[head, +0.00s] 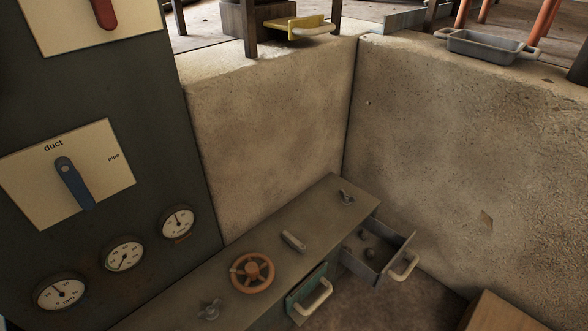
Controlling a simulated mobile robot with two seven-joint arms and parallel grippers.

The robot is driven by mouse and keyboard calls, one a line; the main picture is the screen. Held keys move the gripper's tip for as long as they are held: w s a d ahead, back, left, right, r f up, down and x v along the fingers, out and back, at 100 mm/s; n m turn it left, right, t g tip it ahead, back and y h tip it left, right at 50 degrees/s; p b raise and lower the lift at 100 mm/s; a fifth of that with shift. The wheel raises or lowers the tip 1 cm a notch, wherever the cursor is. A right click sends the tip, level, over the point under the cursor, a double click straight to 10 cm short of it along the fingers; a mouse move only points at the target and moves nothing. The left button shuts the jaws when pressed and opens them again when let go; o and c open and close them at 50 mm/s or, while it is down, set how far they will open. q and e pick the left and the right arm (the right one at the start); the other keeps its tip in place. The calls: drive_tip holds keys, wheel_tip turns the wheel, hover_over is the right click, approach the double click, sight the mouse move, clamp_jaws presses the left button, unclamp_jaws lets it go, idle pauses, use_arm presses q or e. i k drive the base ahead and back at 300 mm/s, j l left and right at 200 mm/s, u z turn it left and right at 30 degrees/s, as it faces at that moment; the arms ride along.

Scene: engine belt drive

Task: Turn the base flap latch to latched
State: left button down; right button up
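Neither of my grippers shows in the head view. I cannot tell for certain which part is the base flap latch. A low grey-green cabinet (318,215) runs along the foot of the wall. On its top are a small dark winged knob (346,197) at the far end, a short pale bar handle (293,240), an orange handwheel (252,272) and another winged knob (210,309) at the near end. On its front is a green panel (300,292) with a pale loop handle (314,299). No latched or unlatched marking is readable there.
An open drawer (376,250) with small round things inside juts from the cabinet's far end. A dark panel (130,180) at left bears a blue lever (73,184) on a "duct" plate and several gauges. A brown box edge (505,312) is at lower right.

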sight(294, 243)
drive_tip(key=i+l+u, duration=0.5)
drive_tip(key=l, duration=0.25)
drive_tip(key=i+l+u, duration=0.15)
drive_tip(key=u, duration=0.3)
drive_tip(key=i+l+u, duration=0.1)
drive_tip(key=l+u, duration=0.2)
drive_tip(key=u, duration=0.2)
